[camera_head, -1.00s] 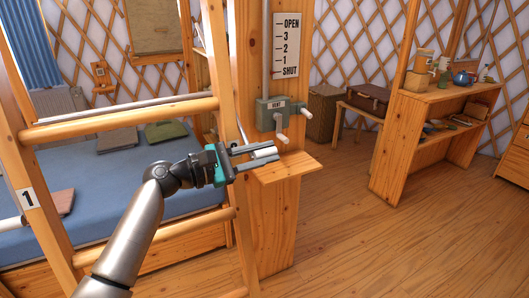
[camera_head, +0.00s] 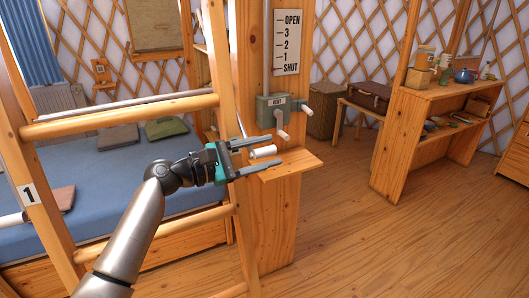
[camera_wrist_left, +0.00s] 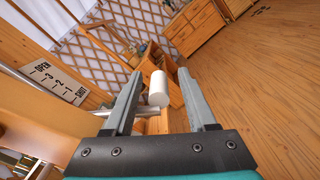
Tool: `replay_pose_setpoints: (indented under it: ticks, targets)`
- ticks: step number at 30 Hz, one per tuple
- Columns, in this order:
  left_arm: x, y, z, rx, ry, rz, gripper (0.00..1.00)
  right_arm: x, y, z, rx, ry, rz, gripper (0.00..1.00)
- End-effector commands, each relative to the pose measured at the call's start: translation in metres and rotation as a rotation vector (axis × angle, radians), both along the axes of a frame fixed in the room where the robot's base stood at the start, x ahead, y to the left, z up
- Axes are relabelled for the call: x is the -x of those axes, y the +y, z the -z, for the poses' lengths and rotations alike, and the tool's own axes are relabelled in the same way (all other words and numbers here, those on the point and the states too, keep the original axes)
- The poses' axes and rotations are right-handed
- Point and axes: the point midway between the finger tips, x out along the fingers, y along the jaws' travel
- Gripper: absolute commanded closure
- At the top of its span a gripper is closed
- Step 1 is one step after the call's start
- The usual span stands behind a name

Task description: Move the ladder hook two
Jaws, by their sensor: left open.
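The wooden ladder (camera_head: 118,118) stands at the left in the head view, its left rail marked with a label "1" (camera_head: 29,195). I cannot make out a part marked as hook two. My left gripper (camera_head: 262,154) is open beside the right rail, in front of the wooden post. A white cylindrical grip (camera_head: 264,152) lies between its spread fingers, with gaps on both sides. The wrist view also shows this white grip (camera_wrist_left: 158,88) on a metal rod, between the fingers. My right gripper is out of view.
A grey vent box (camera_head: 274,112) with white-handled cranks is on the post, below an OPEN-to-SHUT scale (camera_head: 287,44). A small wooden shelf (camera_head: 291,164) juts out close to the left gripper. A blue bed (camera_head: 110,170) lies behind the ladder. Floor at right is clear.

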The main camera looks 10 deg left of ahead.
Motion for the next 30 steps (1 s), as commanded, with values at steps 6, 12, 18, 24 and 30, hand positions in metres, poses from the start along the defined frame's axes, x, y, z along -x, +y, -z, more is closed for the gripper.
replay_pose_setpoints:
  ticks: [6,12,18,24,30]
  targets:
    - [0.011,0.017,0.000,-0.001,0.000,-0.003,0.43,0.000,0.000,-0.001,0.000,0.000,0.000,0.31]
    - [0.039,0.054,0.001,-0.004,0.001,-0.003,0.43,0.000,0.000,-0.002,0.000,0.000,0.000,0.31]
    - [0.066,0.091,0.001,-0.002,0.003,-0.002,0.43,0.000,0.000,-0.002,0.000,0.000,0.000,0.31]
    - [0.084,0.115,0.001,-0.002,0.002,0.000,0.43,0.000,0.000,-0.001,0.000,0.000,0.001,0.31]
    - [0.090,0.123,0.000,-0.002,0.001,0.001,0.43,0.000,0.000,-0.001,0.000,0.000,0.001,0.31]
